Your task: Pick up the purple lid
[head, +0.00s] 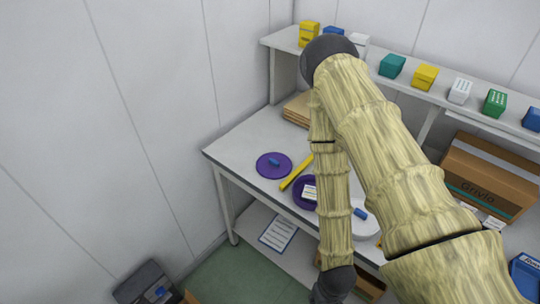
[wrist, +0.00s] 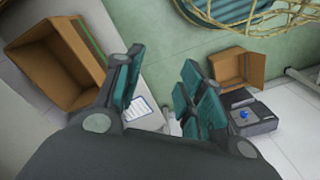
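The purple lid (head: 273,165) is a flat purple disc with a small blue knob. It lies on the white table near its left end in the head view. A second purple object (head: 303,193) with a white label is partly hidden behind my arm. My gripper (wrist: 160,75) is open in the wrist view, its teal-padded fingers apart with nothing between them. It points at the floor area, and the purple lid is not in the wrist view. In the head view my arm hangs in front of the table and the fingers are not visible.
A yellow bar (head: 296,172) lies right of the lid. A white lid (head: 364,221) with a blue knob is beside my arm. Several coloured boxes stand on the back shelf (head: 440,103). Open cardboard boxes (wrist: 55,65) (wrist: 237,68) and a dark device (wrist: 247,116) are below.

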